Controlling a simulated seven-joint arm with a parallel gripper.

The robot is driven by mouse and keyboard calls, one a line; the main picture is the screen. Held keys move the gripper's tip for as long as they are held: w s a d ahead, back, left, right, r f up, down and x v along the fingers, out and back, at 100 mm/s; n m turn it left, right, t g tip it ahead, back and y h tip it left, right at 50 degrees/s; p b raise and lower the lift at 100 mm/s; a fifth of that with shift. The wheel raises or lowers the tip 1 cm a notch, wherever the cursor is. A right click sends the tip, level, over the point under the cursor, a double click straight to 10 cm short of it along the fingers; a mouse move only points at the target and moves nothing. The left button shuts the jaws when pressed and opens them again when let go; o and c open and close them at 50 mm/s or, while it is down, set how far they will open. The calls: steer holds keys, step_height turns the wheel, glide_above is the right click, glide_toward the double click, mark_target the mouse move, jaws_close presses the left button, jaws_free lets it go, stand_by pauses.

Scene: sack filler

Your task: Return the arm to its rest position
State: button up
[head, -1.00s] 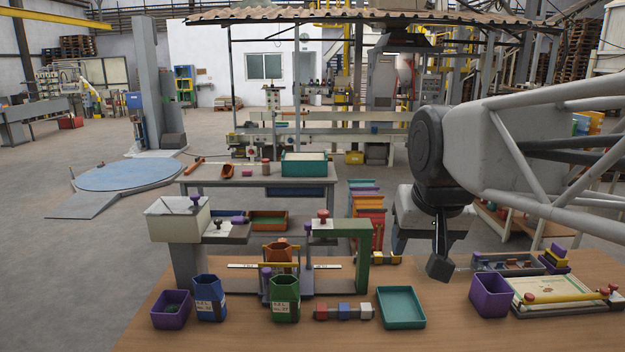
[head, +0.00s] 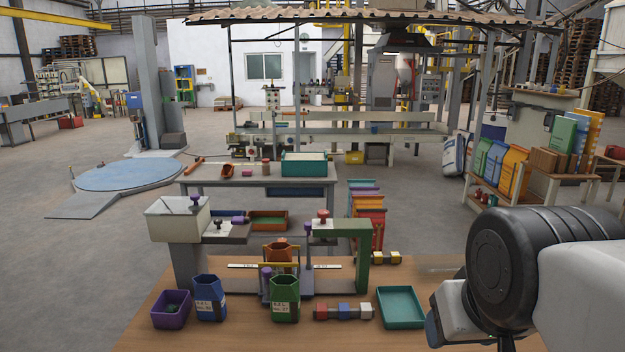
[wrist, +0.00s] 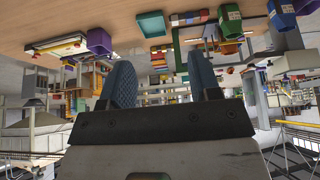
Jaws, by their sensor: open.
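My arm (head: 510,270) fills the lower right of the head view, above the right part of the wooden bench (head: 150,335). My gripper (wrist: 162,80) shows in the wrist view with two blue ribbed fingers spread apart and nothing between them. The fingertips cannot be made out in the head view. The wrist view shows the bench upside down along its top, beyond the fingers. My arm hides the right end of the bench in the head view.
A teal tray (head: 401,308), a green container (head: 284,300), a blue container (head: 209,300) and a purple box (head: 171,310) stand on the bench. In the wrist view, a purple bin (wrist: 98,41) and a framed board (wrist: 57,45) stand near the bench edge. A shelf of colourful sacks (head: 515,175) stands behind.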

step_height(320, 180, down, 9)
steer(key=w+g, duration=0.1)
steer(key=g, duration=0.2)
steer(key=shift+w+d+f, duration=0.2)
